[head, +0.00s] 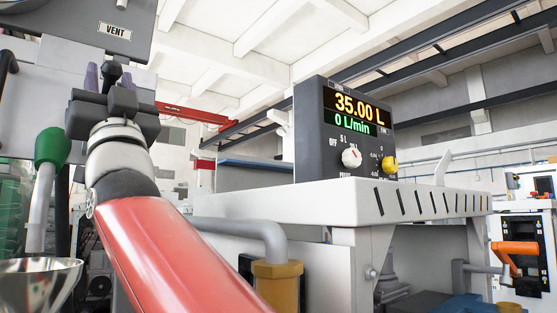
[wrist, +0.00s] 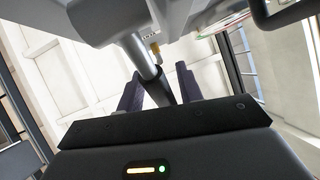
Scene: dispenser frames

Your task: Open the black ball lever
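The black ball lever's dark knob (head: 111,71) shows in the head view below the dark VENT panel. My gripper (head: 108,76) is at the knob, with one purple finger on each side. In the wrist view, the lever's grey rod (wrist: 139,55) comes down to a dark end (wrist: 161,90) between the two fingers of my gripper (wrist: 159,72). The fingers are spread, with gaps showing beside the lever, so the gripper is open around it. The lower part of the dark end is hidden behind the gripper body.
A metal funnel (head: 36,283) is at the lower left. The VENT panel (head: 112,22) is close above my gripper. A display box (head: 345,130) reading 35.00 L and 0 L/min sits on a white housing (head: 335,203) to the right.

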